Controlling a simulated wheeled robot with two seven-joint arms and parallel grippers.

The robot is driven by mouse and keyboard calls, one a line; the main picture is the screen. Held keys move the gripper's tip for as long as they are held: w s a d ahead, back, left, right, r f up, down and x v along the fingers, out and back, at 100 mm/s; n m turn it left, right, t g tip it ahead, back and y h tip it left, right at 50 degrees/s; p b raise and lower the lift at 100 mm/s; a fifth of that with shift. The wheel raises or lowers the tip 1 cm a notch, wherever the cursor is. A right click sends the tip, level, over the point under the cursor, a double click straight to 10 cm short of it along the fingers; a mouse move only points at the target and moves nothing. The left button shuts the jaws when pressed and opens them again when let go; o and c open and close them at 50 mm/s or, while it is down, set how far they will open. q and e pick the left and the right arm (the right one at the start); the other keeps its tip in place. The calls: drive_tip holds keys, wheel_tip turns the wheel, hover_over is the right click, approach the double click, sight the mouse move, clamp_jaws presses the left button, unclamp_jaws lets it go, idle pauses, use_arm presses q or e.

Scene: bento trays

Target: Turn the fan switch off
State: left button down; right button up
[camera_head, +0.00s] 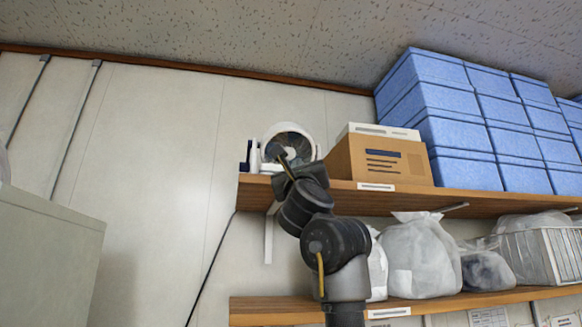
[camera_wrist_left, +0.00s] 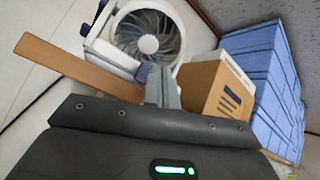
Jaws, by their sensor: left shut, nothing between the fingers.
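A small white fan (camera_head: 291,141) with a round dark grille stands near the left end of the upper wooden shelf. It also shows in the left wrist view (camera_wrist_left: 148,32), with a white frame and dark blue parts. My left gripper (camera_head: 277,152) is raised in front of the fan at its lower front, shut and empty. In the left wrist view my fingers (camera_wrist_left: 162,76) overlap the fan's lower edge. I cannot tell if they touch it. The switch cannot be made out. My right gripper is not in view.
A cardboard box (camera_head: 377,159) with a white box (camera_head: 382,130) on it stands right of the fan. Blue boxes (camera_head: 462,115) are stacked farther right. Bags (camera_head: 423,258) sit on the lower shelf (camera_head: 270,312). The upper shelf's edge (camera_head: 470,203) runs beneath the fan.

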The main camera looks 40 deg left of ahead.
use_arm(q)
drive_tip(key=shift+w+a, duration=0.2)
drive_tip(key=shift+a, duration=0.1)
idle(1.0)
drive_tip(key=shift+a, duration=0.15)
idle(0.9)
drive_tip(key=shift+w+a, duration=0.2)
drive_tip(key=shift+a, duration=0.05)
drive_tip(key=shift+w+a+p, duration=0.15)
drive_tip(key=shift+a+p, duration=0.2)
drive_tip(key=shift+p, duration=0.05)
idle(0.8)
drive_tip(key=shift+d, duration=0.1)
drive_tip(key=shift+s+d, duration=0.45)
drive_tip(key=shift+d, duration=0.3)
